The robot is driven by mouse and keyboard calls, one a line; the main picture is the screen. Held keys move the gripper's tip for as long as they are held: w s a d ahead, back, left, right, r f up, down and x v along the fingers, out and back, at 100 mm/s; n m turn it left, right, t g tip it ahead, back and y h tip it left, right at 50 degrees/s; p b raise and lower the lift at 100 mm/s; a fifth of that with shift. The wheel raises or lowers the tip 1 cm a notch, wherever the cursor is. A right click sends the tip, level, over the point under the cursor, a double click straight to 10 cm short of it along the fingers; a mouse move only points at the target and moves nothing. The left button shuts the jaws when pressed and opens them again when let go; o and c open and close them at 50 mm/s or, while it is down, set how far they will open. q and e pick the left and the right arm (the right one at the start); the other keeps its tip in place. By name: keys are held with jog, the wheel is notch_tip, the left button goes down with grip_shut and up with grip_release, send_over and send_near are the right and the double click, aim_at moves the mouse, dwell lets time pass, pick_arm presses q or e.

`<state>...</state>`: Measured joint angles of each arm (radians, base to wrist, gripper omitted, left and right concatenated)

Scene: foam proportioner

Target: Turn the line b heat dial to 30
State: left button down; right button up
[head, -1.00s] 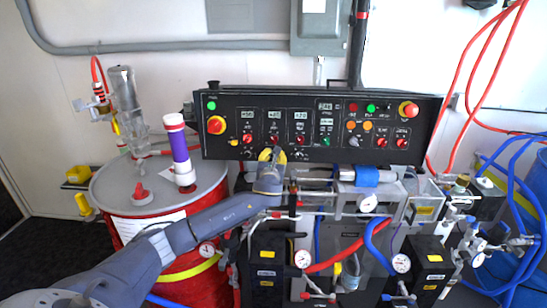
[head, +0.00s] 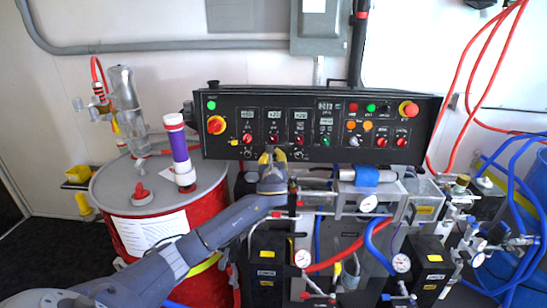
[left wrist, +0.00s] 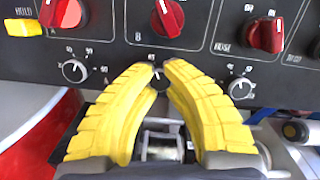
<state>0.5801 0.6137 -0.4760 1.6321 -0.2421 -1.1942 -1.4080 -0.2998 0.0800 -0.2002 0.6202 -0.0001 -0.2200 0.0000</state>
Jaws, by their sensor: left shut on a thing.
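The line b heat dial (left wrist: 160,82) is a small dark dial below the red B knob (left wrist: 168,17) on the black control panel (head: 225,160). In the left wrist view, the yellow fingertips of my left gripper (left wrist: 160,76) are shut on it, one on each side. Its pointer and most of its scale are hidden by the fingers; a small 45 mark shows just above. In the head view, my left gripper (head: 272,154) is at the panel's lower edge and hides the dial. My right gripper is not in view.
Similar small dials stand at the left (left wrist: 74,71) and right (left wrist: 240,88) of the fingers. A red hose knob (left wrist: 266,35) is above right. Pipes and gauges lie below the panel. A red drum (head: 205,205) with a purple-banded cylinder (head: 180,147) stands at left.

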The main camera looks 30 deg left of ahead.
pick_arm(q)
jog(key=n+g+y, duration=0.1)
jog(key=n, duration=0.6)
jog(key=shift+r, duration=0.1)
jog(key=n, duration=0.3)
jog(key=n+g, duration=0.1)
jog(key=n, duration=0.3)
jog(key=shift+g, duration=0.3)
jog(key=shift+n, duration=0.3)
jog(key=c, duration=1.2)
grip_release()
jog(key=shift+s, duration=0.1)
jog(key=shift+s+d, duration=0.2)
jog(key=shift+d, duration=0.1)
jog(key=shift+v, duration=3.55)
